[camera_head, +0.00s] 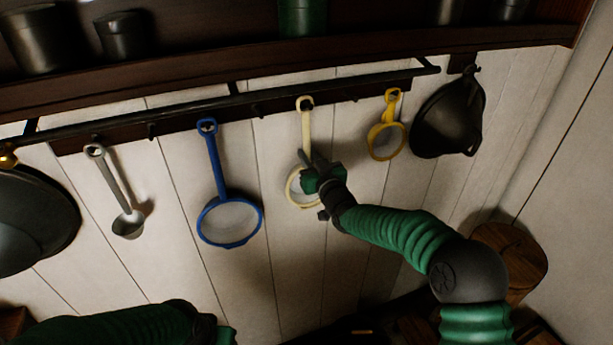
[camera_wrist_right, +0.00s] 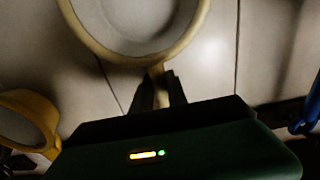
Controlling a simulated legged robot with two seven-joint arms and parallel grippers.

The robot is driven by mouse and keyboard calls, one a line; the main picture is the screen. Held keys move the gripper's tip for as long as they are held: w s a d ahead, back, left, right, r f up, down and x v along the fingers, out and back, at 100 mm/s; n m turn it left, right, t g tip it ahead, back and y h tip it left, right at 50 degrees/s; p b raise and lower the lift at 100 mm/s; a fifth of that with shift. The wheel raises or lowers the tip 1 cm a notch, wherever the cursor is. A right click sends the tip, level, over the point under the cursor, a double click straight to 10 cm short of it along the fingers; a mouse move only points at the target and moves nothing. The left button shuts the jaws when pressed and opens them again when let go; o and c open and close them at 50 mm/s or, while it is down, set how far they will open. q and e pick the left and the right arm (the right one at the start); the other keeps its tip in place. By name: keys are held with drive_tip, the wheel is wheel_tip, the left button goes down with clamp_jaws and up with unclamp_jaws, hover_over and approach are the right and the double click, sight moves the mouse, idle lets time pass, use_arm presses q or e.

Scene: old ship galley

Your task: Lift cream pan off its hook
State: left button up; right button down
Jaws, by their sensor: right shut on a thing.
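The cream pan (camera_head: 305,125) hangs on the wall by the loop at the top of its handle, from a hook on the dark rail board. My right gripper (camera_head: 309,162) is shut on the pan's handle, just above its round bowl, and covers part of the bowl. In the right wrist view the cream rim (camera_wrist_right: 172,50) of the pan shows large, and the handle runs between the fingers of my right gripper (camera_wrist_right: 157,88). The loop appears to be still on the hook. My left arm shows at the lower left; its gripper's fingers are not clearly seen.
A blue pan (camera_head: 229,222) and a grey ladle (camera_head: 128,224) hang to the left. A yellow pan (camera_head: 386,142) and a black pan (camera_head: 447,120) hang to the right. A shelf (camera_head: 200,70) with pots runs above the rail (camera_head: 200,107).

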sight(308, 152)
drive_tip(key=shift+a+r, duration=0.15)
drive_tip(key=shift+a, duration=0.05)
drive_tip(key=shift+r, duration=0.6)
drive_tip(key=shift+d, duration=0.1)
drive_tip(key=shift+s+d+b, duration=0.15)
drive_tip(key=shift+s+b, duration=0.25)
drive_tip(key=shift+s, duration=0.05)
drive_tip(key=shift+b+v, duration=0.9)
drive_tip(key=shift+v, duration=1.4)
drive_tip(key=shift+b+v, duration=0.45)
drive_tip(key=shift+v, duration=1.05)
